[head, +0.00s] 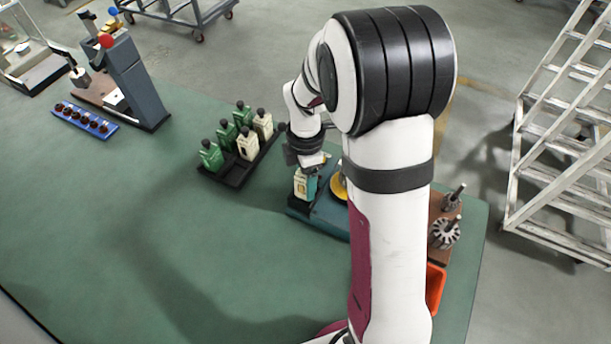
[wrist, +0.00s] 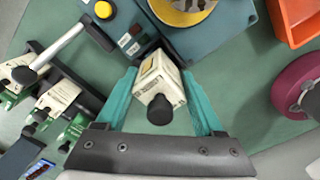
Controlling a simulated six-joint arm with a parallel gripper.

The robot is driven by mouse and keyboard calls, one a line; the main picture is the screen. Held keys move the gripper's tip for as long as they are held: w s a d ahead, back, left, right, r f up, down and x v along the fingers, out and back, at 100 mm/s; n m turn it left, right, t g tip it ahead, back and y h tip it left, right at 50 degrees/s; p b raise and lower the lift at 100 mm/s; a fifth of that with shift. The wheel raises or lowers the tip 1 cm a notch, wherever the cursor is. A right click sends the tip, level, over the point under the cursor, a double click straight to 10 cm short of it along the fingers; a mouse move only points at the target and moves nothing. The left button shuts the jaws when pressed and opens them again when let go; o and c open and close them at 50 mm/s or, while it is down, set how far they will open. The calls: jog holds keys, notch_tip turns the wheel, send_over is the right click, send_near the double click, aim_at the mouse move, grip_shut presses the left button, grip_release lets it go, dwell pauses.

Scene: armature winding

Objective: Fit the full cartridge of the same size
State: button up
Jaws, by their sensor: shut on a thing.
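A cream cartridge (wrist: 160,78) with a black knob stands between the teal fingers of my gripper (wrist: 158,85), which is shut on it. In the head view the held cartridge (head: 300,188) shows below my gripper (head: 306,168), at the left end of the teal winding machine (head: 328,221). In the wrist view its far end meets a black holder (wrist: 149,49) on the machine; I cannot tell whether it is seated. A black tray (head: 234,177) to the left holds several green cartridges (head: 211,157) and two cream ones (head: 248,146). Its front pocket looks empty.
A yellow spool (wrist: 182,8) sits on the machine near the holder. An orange bin (head: 435,287) stands at the right. A blue rack (head: 85,121) lies far left.

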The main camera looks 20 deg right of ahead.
jog(key=shift+f, duration=1.5)
jog(key=o, duration=1.5)
jog(key=shift+r, duration=2.25)
